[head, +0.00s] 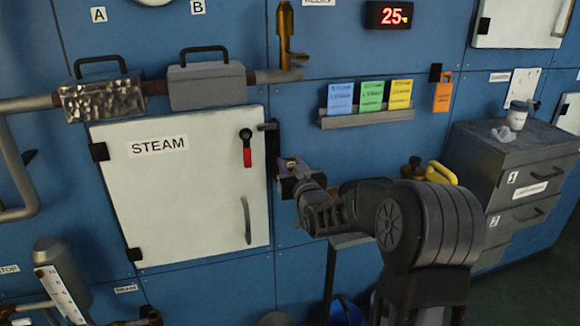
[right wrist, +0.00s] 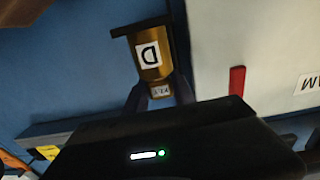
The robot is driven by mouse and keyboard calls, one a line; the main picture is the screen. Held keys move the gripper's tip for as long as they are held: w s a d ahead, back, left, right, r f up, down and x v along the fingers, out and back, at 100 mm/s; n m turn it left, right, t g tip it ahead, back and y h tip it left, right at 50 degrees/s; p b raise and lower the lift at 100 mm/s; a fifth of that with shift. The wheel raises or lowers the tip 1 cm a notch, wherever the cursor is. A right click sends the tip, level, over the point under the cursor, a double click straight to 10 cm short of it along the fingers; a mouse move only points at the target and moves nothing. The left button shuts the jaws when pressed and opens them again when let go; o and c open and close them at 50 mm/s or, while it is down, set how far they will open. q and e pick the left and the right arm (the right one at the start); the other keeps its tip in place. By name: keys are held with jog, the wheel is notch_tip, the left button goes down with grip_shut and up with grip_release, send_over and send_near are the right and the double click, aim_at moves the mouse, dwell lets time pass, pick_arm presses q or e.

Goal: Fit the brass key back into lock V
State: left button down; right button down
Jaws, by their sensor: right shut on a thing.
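My right gripper (head: 288,172) is at the blue wall just right of the white STEAM door. In the right wrist view its fingers (right wrist: 160,95) are shut on the small brass key (right wrist: 160,90), whose pale tag shows between them. Directly beyond is a brass lock body (right wrist: 150,58) with a white label D and a dark piece at its far end. The key lines up with this lock; I cannot tell whether it sits inside or only in front. In the head view the gripper mostly hides both. I cannot make out a lock marked V. My left gripper is not in view.
The STEAM door (head: 185,195) is closed, with a red-handled lever (head: 247,150). A brass valve (head: 286,40) rises above. A card rack (head: 366,117) hangs to the right. A yellow handle (head: 440,174) and a grey drawer cabinet (head: 510,165) stand further right.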

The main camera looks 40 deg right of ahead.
aim_at(290, 158)
jog(key=shift+r, duration=0.1)
notch_tip(290, 158, up, 10)
jog(key=shift+f, duration=0.1)
dwell(0.5)
dwell(0.5)
